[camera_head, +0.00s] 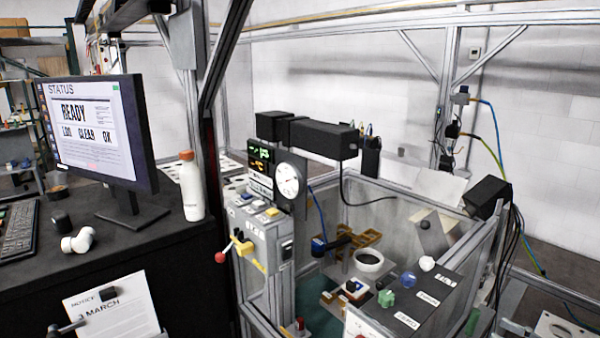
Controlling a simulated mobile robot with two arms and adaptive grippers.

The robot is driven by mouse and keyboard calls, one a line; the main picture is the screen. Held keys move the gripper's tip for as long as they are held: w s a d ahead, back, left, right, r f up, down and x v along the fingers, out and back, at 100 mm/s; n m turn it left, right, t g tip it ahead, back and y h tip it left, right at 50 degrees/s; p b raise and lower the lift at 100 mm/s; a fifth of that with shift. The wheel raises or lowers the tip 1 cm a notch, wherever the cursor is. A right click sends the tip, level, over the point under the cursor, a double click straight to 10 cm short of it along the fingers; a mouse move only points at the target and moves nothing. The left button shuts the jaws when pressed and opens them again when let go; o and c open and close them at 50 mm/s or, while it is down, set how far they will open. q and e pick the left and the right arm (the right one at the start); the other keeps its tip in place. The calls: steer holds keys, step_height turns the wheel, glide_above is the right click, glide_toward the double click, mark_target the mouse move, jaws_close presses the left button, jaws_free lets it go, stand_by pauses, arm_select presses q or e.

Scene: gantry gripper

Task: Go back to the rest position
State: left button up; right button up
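Neither of my grippers shows in the head view, and I see no part of my arms. The gantry machine cell (402,205) stands right of centre, with clear side panels on a metal frame. A black beam-like unit (323,139) sits above it. Inside are a white ring-shaped part (369,262), a yellow-brown slotted part (366,238) and a dark arm-like piece (331,243). A control post with a dial gauge (289,181) and a red-knobbed lever (222,255) stands at its left.
A dark desk (180,290) at left carries a monitor (96,130) reading READY, a keyboard (17,232), a white bottle (191,187) and a small white object (79,241). A notice sheet (112,310) hangs on its front. Labelled knobs sit on a dark panel (412,300).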

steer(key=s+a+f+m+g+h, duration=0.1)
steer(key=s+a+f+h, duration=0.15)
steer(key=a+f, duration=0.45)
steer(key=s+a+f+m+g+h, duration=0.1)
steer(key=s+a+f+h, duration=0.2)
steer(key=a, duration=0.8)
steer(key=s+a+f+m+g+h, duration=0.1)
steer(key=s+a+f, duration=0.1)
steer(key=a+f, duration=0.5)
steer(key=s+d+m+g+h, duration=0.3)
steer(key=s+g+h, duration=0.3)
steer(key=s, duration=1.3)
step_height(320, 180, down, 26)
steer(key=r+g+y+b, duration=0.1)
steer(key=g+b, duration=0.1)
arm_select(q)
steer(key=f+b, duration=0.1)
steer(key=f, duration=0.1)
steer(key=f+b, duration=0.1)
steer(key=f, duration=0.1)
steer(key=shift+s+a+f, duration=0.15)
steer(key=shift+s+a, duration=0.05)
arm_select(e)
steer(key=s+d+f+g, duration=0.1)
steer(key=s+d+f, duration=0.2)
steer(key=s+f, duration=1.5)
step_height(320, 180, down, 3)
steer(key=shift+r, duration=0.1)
